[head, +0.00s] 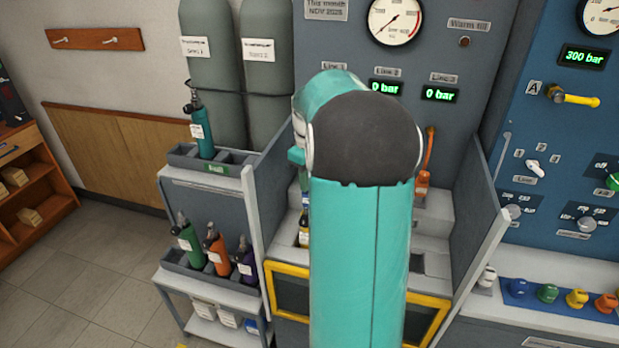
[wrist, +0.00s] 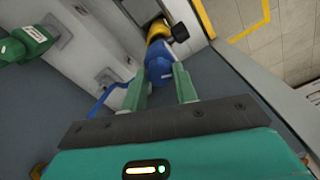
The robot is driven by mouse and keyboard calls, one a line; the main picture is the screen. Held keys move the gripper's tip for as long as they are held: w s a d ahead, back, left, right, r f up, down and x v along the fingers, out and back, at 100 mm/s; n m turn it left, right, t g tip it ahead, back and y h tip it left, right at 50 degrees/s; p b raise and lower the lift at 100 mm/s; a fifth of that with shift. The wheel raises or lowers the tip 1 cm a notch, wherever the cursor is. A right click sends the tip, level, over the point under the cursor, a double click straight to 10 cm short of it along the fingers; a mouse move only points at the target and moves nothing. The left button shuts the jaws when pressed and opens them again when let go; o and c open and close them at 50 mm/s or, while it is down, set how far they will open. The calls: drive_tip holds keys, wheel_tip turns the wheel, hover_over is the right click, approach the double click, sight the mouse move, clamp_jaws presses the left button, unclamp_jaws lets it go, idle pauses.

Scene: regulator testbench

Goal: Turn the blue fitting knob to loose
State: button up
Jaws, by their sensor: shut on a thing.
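In the wrist view, the blue fitting knob (wrist: 159,60) sits between the two green fingers of my gripper (wrist: 163,76). The fingers are shut on it, one on each side. A yellow and black part (wrist: 160,27) adjoins the blue fitting at its far end. A blue hose or lever (wrist: 106,98) runs off to the lower left. I cannot tell the knob's turn position. In the head view, my arm hides the gripper and the knob.
A green fitting (wrist: 30,42) shows at the wrist view's left. In the head view, grey side panels (head: 478,215) flank the bench, with an orange-handled part (head: 428,150) behind. A rack of small cylinders (head: 185,270) stands left. The line displays (head: 440,93) read 0 bar.

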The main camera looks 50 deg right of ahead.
drive_tip(key=shift+f+n, duration=0.1)
drive_tip(key=shift+n, duration=2.2)
drive_tip(key=o, duration=1)
wheel_tip(320, 180, up, 14)
drive_tip(key=shift+f, duration=0.1)
